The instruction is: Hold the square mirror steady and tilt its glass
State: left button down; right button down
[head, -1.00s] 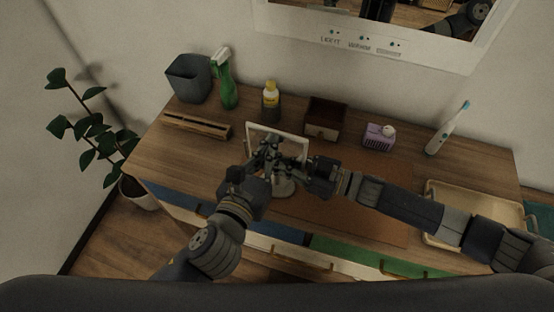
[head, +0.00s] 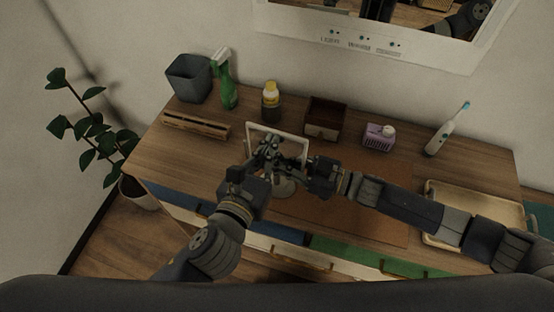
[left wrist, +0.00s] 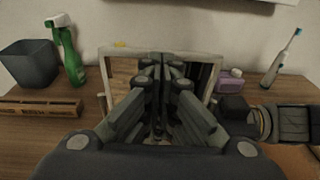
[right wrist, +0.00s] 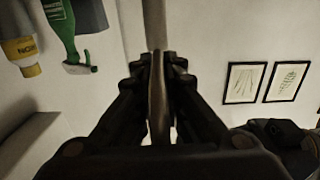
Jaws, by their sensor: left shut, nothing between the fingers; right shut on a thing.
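The square mirror (head: 297,131) has a pale frame and stands on a round base (head: 284,188) on the mat. In the left wrist view its frame (left wrist: 210,58) stands just beyond my left gripper. My left gripper (head: 270,146) is shut and empty in front of the glass, hiding much of it; it also shows in the left wrist view (left wrist: 161,62). Whether it touches the glass I cannot tell. My right gripper (head: 309,172) is at the mirror's right side. In the right wrist view (right wrist: 158,62) it is shut on the mirror's upright edge part (right wrist: 155,25).
Behind stand a grey bin (head: 188,80), green spray bottle (head: 226,82), yellow-capped bottle (head: 271,100), small drawer box (head: 325,118), purple soap holder (head: 379,137) and toothbrush (head: 446,130). A wooden rack (head: 196,125) lies left, a tray (head: 462,192) right. The brown mat (head: 375,205) has free room.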

aim_at(280, 131)
pick_arm(q)
jog(key=shift+w+d, duration=0.15)
jog(key=shift+w, duration=0.25)
jog(key=shift+x, duration=1.15)
pick_arm(e)
jog(key=shift+s+a, duration=0.2)
jog(key=shift+s, duration=0.25)
pick_arm(q)
jog(key=shift+r+x, duration=0.2)
jog(key=shift+x, duration=1.2)
pick_arm(e)
jog(key=shift+a, duration=0.1)
pick_arm(q)
jog(key=shift+s, duration=0.1)
pick_arm(e)
jog(key=shift+w, duration=0.25)
jog(key=shift+w+d, duration=0.1)
jog(key=shift+d, duration=0.15)
pick_arm(q)
jog(key=v, duration=0.5)
jog(key=shift+s+a+f, duration=0.2)
jog(key=shift+s+f, duration=0.05)
jog(key=shift+s, duration=0.15)
pick_arm(e)
jog(key=shift+w+d, duration=0.1)
